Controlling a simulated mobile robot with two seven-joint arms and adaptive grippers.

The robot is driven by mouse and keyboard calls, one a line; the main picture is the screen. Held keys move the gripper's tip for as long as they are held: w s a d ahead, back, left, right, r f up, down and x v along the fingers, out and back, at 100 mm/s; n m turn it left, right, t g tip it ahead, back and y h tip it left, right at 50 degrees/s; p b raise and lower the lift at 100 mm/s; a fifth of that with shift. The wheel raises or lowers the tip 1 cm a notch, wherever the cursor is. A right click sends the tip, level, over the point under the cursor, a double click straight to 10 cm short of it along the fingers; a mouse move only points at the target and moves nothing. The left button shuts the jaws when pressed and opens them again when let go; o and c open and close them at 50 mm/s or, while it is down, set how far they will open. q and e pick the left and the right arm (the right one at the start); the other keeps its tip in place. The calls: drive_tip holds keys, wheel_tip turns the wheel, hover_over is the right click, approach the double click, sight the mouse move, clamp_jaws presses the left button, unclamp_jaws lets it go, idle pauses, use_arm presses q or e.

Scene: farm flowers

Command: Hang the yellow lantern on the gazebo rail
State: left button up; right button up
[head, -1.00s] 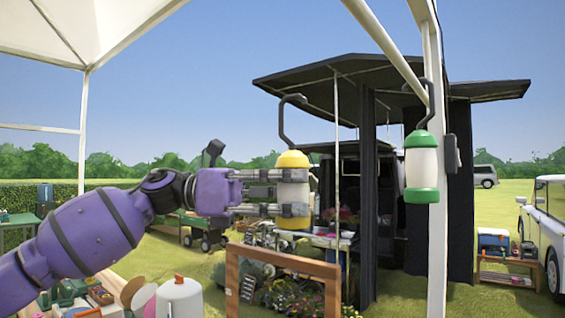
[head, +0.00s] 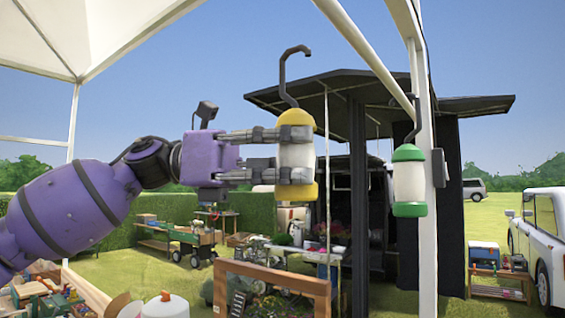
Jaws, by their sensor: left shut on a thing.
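The yellow lantern (head: 297,152) has a yellow cap and base, a pale body and a dark hook on top. My left gripper (head: 296,155) is shut around its body and holds it upright in the air. The lantern's hook (head: 288,72) is open and stands left of the white gazebo rail (head: 362,50), apart from it in the picture. The rail slants from the top middle down to the right toward the white post (head: 425,180). My right gripper is not in view.
A green lantern (head: 409,180) hangs by its hook near the rail's lower end, beside the post. A wooden frame (head: 275,281) and a white canister (head: 166,306) stand below. A dark canopy stall (head: 370,95) is behind. Open air lies between the yellow lantern and the rail.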

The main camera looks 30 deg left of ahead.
sight(310, 159)
use_arm(q)
drive_tip(key=shift+d, duration=2.1)
drive_tip(key=d+f+b, duration=0.2)
drive_tip(key=d+f, duration=0.1)
drive_tip(key=d, duration=0.4)
drive_tip(key=shift+s+d, duration=0.2)
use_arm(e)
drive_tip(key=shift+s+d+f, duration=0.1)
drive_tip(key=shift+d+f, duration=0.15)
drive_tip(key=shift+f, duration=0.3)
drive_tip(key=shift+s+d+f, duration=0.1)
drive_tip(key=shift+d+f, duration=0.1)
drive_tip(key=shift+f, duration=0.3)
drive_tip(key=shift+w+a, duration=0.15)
use_arm(q)
drive_tip(key=shift+f+b, duration=0.3)
drive_tip(key=shift+f, duration=0.15)
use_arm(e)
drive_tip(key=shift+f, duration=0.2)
